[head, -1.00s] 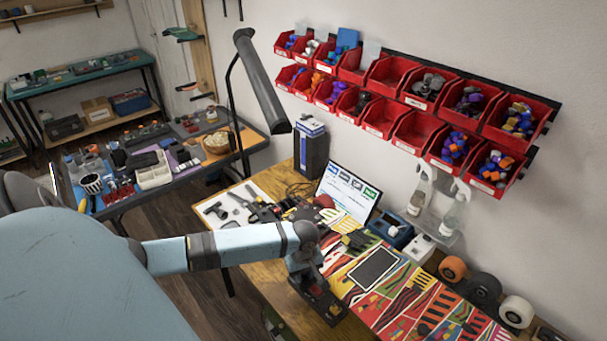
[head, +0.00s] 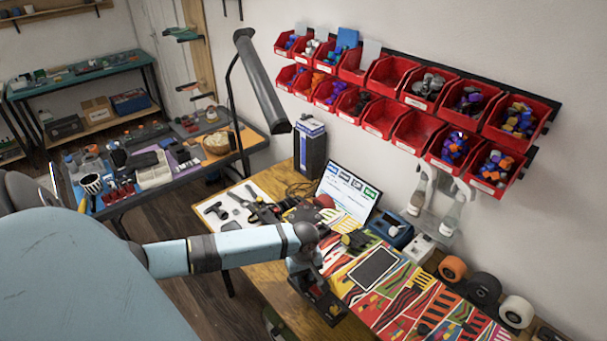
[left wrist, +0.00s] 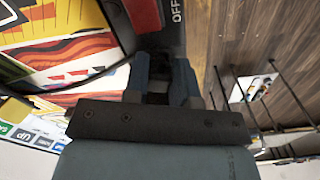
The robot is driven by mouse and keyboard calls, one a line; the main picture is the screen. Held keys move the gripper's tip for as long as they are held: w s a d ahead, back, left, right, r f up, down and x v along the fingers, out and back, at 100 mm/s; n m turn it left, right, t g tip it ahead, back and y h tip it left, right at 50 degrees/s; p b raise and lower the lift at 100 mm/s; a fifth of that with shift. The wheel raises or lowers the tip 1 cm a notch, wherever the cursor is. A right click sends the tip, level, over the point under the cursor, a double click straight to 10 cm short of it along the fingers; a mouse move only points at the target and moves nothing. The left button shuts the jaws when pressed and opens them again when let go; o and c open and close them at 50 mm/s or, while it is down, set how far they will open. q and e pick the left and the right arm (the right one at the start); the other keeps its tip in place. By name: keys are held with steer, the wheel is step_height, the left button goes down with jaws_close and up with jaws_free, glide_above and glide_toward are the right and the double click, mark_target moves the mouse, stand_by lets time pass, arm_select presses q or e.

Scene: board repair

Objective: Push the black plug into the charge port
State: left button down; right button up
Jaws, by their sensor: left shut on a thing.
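My left gripper (left wrist: 164,80) points at a dark housing (left wrist: 160,22) with a red strip and an "OFF" label. Its two grey-blue fingers are shut on a small dark thing between them, which looks like the black plug (left wrist: 158,88); the fingers hide most of it. In the head view my left gripper (head: 304,268) is low over the dark housing (head: 322,302) at the table's front edge. I cannot make out the charge port, or whether the plug touches it. My right gripper is not in view.
A patterned mat (head: 415,305) with a dark tablet (head: 374,267) lies to the right of the arm. A laptop-like screen (head: 348,190), a blue device (head: 391,230) and tape rolls (head: 484,288) stand behind. Red bins (head: 415,130) hang on the wall. Floor lies beyond the front edge.

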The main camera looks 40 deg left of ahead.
arm_select(q)
steer(key=shift+f, duration=0.35)
stand_by(0.3)
steer(key=c, duration=0.6)
jaws_free()
steer(key=shift+r, duration=0.35)
steer(key=shift+r, duration=1.2)
steer(key=shift+r, duration=0.1)
steer(key=shift+r, duration=2.9)
